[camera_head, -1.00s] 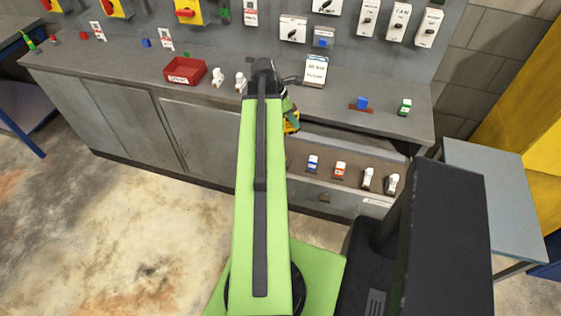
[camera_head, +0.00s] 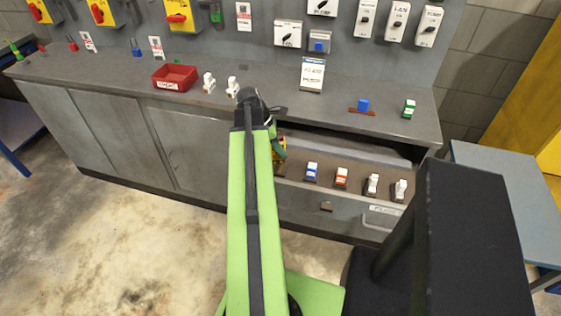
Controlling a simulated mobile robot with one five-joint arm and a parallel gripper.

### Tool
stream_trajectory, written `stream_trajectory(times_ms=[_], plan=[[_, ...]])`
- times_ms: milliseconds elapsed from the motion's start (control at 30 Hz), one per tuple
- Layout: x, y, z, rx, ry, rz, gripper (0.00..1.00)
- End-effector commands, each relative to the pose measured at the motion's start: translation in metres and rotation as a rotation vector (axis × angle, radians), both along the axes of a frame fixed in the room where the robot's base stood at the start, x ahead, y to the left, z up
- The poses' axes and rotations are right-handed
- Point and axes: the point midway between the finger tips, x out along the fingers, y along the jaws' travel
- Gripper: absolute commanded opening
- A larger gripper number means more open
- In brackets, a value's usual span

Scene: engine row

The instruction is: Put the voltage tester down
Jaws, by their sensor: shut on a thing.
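My arm reaches forward, and its end covers most of my gripper (camera_head: 274,137). The gripper is shut on the voltage tester (camera_head: 281,150), a small yellow thing of which only a part shows beside the arm. Its fingertips cannot be made out clearly. The tester is at the left end of the open drawer (camera_head: 345,200), left of the blue piece. Whether it touches the drawer cannot be told.
The drawer holds a blue piece (camera_head: 311,171), an orange-and-white one (camera_head: 341,177) and two white ones. On the counter are a red bin (camera_head: 175,77), two white pieces, a sign (camera_head: 312,74), a blue block (camera_head: 363,105) and a green-and-white piece (camera_head: 408,109).

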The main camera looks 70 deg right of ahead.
Motion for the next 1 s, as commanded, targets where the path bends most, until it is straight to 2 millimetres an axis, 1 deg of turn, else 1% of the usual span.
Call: stream_trajectory(times_ms=[167,267,400,433,667,833,867,1000], plan=[[0.003,0.001,-0.002,0.000,0.001,-0.001,0.00],[0.003,0.001,-0.015,0.000,0.001,-0.001,0.00],[0.003,0.001,-0.041,0.000,0.001,-0.001,0.00],[0.002,0.001,-0.044,0.000,0.001,-0.001,0.00],[0.002,0.001,-0.041,0.000,0.001,-0.001,0.00],[0.002,0.001,-0.046,0.000,0.001,-0.001,0.00],[0.002,0.001,-0.044,0.000,0.000,-0.001,0.40],[0.002,0.001,-0.044,0.000,0.000,-0.002,0.58]])
